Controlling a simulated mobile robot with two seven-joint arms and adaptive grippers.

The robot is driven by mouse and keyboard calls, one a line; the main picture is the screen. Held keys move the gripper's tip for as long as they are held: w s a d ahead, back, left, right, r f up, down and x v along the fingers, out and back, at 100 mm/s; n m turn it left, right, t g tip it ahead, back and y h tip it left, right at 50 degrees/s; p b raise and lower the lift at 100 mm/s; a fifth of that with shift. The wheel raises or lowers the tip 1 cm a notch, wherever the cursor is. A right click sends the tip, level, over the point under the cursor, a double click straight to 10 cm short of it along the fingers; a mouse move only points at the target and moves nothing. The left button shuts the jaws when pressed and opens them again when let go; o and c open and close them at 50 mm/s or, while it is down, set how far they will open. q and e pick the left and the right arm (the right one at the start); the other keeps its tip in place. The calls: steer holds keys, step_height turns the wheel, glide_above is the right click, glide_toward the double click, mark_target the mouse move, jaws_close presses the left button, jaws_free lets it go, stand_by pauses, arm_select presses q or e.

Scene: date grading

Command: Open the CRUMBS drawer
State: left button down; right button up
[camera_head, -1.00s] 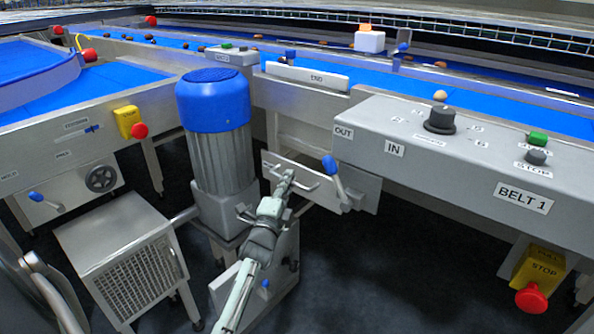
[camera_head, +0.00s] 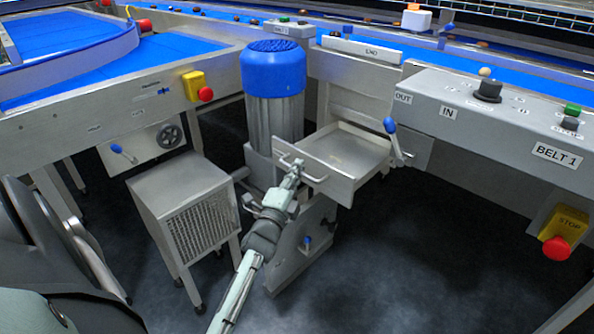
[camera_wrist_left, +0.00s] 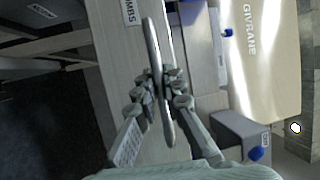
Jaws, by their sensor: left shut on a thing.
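The CRUMBS drawer (camera_head: 325,181) is a shallow grey metal tray under the END plate. It stands pulled out, and its bare inside shows in the head view. In the left wrist view its front (camera_wrist_left: 183,118) carries a label of which only "MBS" shows. My left gripper (camera_head: 296,169) is shut on the bar handle (camera_head: 312,178) of the drawer front. In the left wrist view the fingers (camera_wrist_left: 160,88) close around the handle (camera_wrist_left: 152,50) from both sides. My right gripper is in neither view.
A blue-capped motor (camera_head: 273,105) stands just left of the drawer. A blue-knobbed lever (camera_head: 394,138) is at its right. A vented grey box (camera_head: 185,205) stands further left. The BELT 1 panel (camera_head: 500,135) with a yellow stop box (camera_head: 566,222) is at the right. Dark floor is clear below it.

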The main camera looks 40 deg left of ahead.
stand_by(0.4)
arm_select(q)
steer(key=c, duration=1.6)
jaws_free()
steer(key=shift+s, duration=0.15)
steer(key=v, duration=0.7)
steer(key=shift+s, duration=0.15)
steer(key=shift+d+f, duration=0.1)
steer(key=shift+d, duration=0.05)
